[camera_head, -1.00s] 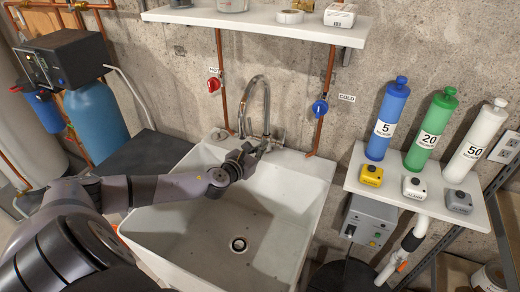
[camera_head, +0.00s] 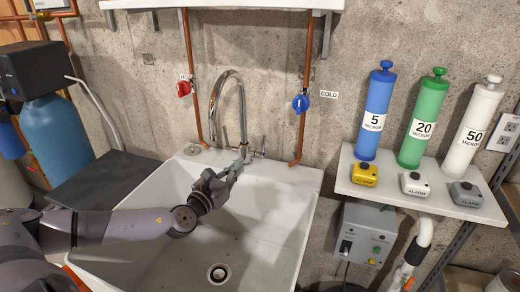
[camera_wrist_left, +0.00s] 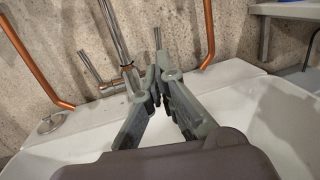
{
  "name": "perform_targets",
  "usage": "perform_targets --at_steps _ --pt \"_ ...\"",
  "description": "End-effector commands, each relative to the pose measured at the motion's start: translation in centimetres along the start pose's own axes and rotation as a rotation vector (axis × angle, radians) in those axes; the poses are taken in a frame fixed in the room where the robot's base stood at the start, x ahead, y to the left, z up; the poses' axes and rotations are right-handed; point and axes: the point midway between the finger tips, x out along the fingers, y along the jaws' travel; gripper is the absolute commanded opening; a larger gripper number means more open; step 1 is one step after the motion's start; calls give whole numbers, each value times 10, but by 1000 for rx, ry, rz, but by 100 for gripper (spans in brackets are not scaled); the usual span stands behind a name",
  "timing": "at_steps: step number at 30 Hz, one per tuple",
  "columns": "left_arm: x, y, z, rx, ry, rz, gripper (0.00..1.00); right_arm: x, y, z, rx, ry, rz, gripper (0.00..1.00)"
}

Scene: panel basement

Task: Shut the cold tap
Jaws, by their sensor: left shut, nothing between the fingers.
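A blue valve handle (camera_head: 300,103) labelled COLD sits on the right copper pipe above the sink. A red valve handle (camera_head: 183,88) labelled HOT is on the left pipe. The chrome faucet (camera_head: 241,110) stands at the sink's back rim, its spout arching up. In the left wrist view, its left lever (camera_wrist_left: 88,65) leans left and its right lever (camera_wrist_left: 157,38) stands upright just beyond my fingertips. My left gripper (camera_head: 238,166) is shut and empty, low in front of the faucet base; it also shows in the left wrist view (camera_wrist_left: 157,78). I cannot tell whether it touches the faucet.
The white sink (camera_head: 290,235) lies below my left arm. A shelf (camera_head: 430,196) at right holds blue, green and white cylinders and several alarm buttons, with a grey box (camera_head: 368,232) below. An upper shelf (camera_head: 230,4) crosses above the pipes. Space before the blue valve is clear.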

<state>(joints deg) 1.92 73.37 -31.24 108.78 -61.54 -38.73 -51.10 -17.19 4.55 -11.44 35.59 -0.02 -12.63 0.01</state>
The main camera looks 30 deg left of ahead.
Motion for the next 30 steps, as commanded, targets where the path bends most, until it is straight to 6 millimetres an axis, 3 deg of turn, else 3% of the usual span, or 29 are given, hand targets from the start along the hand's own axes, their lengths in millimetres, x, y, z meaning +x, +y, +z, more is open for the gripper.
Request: perform_targets --at_steps 21,30 --pt "115 -1 2 -3 -1 1 0 -19 0 -1 0 0 0 31" --pt "132 0 0 -1 1 0 0 -18 0 -1 0 -1 0 31"
